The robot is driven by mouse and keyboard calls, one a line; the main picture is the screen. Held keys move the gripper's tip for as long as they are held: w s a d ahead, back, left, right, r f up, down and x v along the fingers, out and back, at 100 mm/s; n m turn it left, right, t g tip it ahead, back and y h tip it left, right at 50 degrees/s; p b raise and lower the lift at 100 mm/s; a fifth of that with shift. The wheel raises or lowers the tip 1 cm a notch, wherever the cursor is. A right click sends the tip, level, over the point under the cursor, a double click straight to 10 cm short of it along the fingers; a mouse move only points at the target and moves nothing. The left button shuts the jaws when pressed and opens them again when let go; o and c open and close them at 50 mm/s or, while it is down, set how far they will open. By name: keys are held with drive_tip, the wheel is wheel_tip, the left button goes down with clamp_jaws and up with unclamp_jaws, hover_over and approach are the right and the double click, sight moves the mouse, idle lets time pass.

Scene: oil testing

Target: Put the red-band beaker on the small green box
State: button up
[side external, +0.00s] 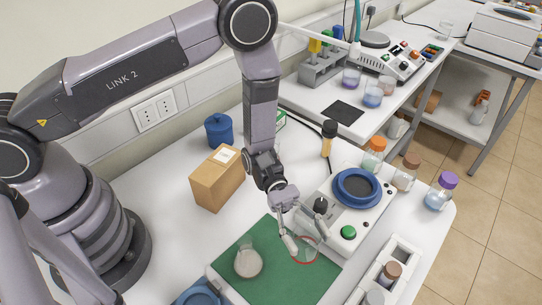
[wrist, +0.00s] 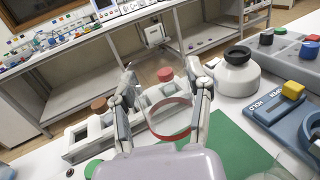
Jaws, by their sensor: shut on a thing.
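The red-band beaker (side external: 306,250) is clear glass with a red ring, and it is over the green mat at its right side. It also shows in the wrist view (wrist: 170,120), between my two fingers. My gripper (side external: 298,240) is shut on it; in the wrist view the fingers (wrist: 163,92) flank the glass. I cannot tell whether the beaker's base touches the mat. A small green and white box (side external: 280,119) shows behind my arm, mostly hidden by it.
The green mat (side external: 235,290) carries a flask (side external: 248,262). A hotplate (side external: 335,222) with a blue ring stands close right of my gripper. A cardboard box (side external: 218,180) and blue jar (side external: 219,131) stand left of my arm. A white rack (side external: 405,252) is at front right.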

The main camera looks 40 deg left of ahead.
drive_tip(key=s+a+r+m+g+y, duration=0.3)
drive_tip(key=s+a+m+g+y, duration=0.7)
drive_tip(key=s+a+y, duration=0.1)
drive_tip(key=w+a+r+m+t+y, duration=0.1)
drive_tip(key=w+a+m+t+y, duration=0.15)
drive_tip(key=a+m+y, duration=1.05)
drive_tip(key=w+a+r+m+t+y, duration=0.1)
drive_tip(key=w+a+m+t+y, duration=0.25)
drive_tip(key=w+t, duration=0.35)
drive_tip(key=w+a+r+m+t+y, duration=0.1)
drive_tip(key=w+a+m+t+y, duration=0.25)
drive_tip(key=w+t, duration=0.3)
drive_tip(key=w+a+r+m+t+y, duration=0.2)
drive_tip(key=w+m+t+y, duration=0.1)
drive_tip(key=w+m+t, duration=0.4)
drive_tip(key=w+f, duration=0.3)
drive_tip(key=w, duration=0.1)
drive_tip(key=w+f+n, duration=0.1)
drive_tip(key=w+f, duration=0.2)
drive_tip(key=w, duration=0.2)
drive_tip(key=w+f+n, duration=0.1)
drive_tip(key=w+f, duration=0.2)
drive_tip(key=w, duration=0.2)
drive_tip(key=shift+w+f, duration=0.2)
drive_tip(key=shift+f, duration=0.05)
drive_tip(key=shift+w+f, duration=0.15)
drive_tip(key=shift+f, duration=0.05)
drive_tip(key=shift+w+f, duration=0.2)
drive_tip(key=shift+f, duration=1.5)
drive_tip(key=shift+f, duration=0.15)
